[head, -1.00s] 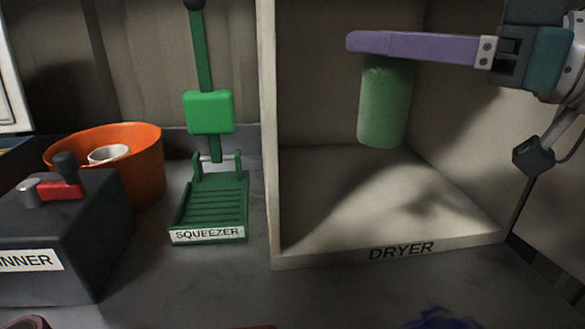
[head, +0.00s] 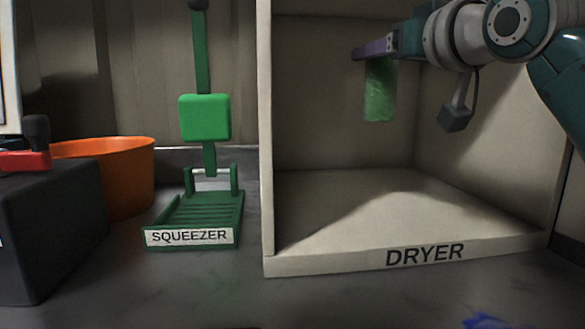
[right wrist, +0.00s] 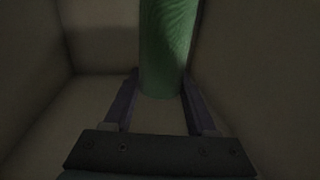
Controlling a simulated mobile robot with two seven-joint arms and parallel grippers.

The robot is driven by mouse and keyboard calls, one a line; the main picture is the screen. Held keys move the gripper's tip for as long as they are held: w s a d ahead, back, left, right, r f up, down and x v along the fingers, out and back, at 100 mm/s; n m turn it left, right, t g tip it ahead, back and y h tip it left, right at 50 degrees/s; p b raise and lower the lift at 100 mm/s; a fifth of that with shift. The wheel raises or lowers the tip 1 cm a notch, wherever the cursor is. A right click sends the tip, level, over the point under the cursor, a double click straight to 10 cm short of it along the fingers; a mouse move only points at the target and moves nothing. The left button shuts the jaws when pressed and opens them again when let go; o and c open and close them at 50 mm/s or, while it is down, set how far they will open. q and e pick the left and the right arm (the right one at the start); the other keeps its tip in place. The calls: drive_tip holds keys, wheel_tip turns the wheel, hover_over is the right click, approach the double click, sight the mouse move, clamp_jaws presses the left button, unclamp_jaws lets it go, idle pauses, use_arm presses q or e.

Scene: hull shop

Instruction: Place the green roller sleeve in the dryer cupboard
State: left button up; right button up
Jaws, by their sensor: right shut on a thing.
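The green roller sleeve (head: 380,92) hangs upright from my right gripper (head: 362,52), inside the opening of the dryer cupboard (head: 300,266). The purple fingers are shut on its upper end. Its lower end is clear of the cupboard floor. In the right wrist view the sleeve (right wrist: 166,50) stands between the two fingers (right wrist: 160,100), with the dim cupboard walls around it. My left gripper is in neither view.
The green squeezer (head: 195,215) stands left of the cupboard, with an orange bucket (head: 125,175) and a dark box with a red lever (head: 55,220) further left. Something blue (head: 485,321) lies at the front right. The cupboard floor (head: 370,210) is bare.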

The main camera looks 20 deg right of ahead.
wheel_tip(320, 180, down, 14)
drive_tip(key=b, duration=0.3)
drive_tip(key=shift+f, duration=0.25)
drive_tip(key=o, duration=1.4)
drive_tip(key=shift+r, duration=0.1)
drive_tip(key=shift+c, duration=0.2)
drive_tip(key=s+p, duration=0.1)
drive_tip(key=s, duration=1.1)
drive_tip(key=shift+a, duration=0.45)
